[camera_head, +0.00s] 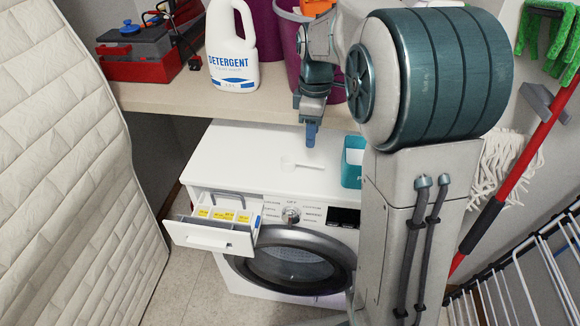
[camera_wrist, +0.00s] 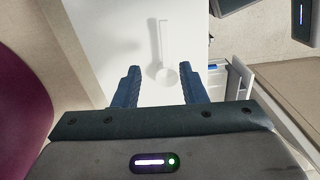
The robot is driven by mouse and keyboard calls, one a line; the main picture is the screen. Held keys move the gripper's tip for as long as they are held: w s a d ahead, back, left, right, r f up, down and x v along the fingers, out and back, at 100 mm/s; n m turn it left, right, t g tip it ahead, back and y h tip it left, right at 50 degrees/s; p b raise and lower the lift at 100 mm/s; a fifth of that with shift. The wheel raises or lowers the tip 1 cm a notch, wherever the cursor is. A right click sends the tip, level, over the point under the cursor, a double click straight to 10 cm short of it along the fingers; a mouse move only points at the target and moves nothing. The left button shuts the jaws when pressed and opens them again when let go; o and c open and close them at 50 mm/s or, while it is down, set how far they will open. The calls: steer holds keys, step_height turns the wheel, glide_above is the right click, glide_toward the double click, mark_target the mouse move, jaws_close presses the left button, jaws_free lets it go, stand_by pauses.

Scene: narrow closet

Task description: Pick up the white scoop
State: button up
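The white scoop (camera_head: 301,165) lies flat on the white top of the washing machine (camera_head: 235,160). My gripper (camera_head: 311,135) is above and a little behind it in the head view, pointing down. In the wrist view the scoop (camera_wrist: 164,42) lies ahead of the fingers, its round bowl nearest and its handle pointing away. The two blue fingers of my gripper (camera_wrist: 162,90) are apart with nothing between them; the bowl shows in the gap but lies below. The scoop is apart from both fingers.
A wooden shelf (camera_head: 170,98) above holds a detergent bottle (camera_head: 232,50), a red toolbox (camera_head: 140,60) and purple bins (camera_head: 290,60). A teal container (camera_head: 352,165) stands right of the scoop. The detergent drawer (camera_head: 215,228) is pulled open at the front left.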

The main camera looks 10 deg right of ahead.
mark_target(311, 163)
step_height(311, 163, down, 4)
steer(key=shift+r, duration=0.25)
steer(key=shift+s+f, duration=0.2)
steer(key=shift+f, duration=1.15)
steer(key=shift+s+f, duration=0.2)
steer(key=shift+f, duration=1.15)
jaws_close()
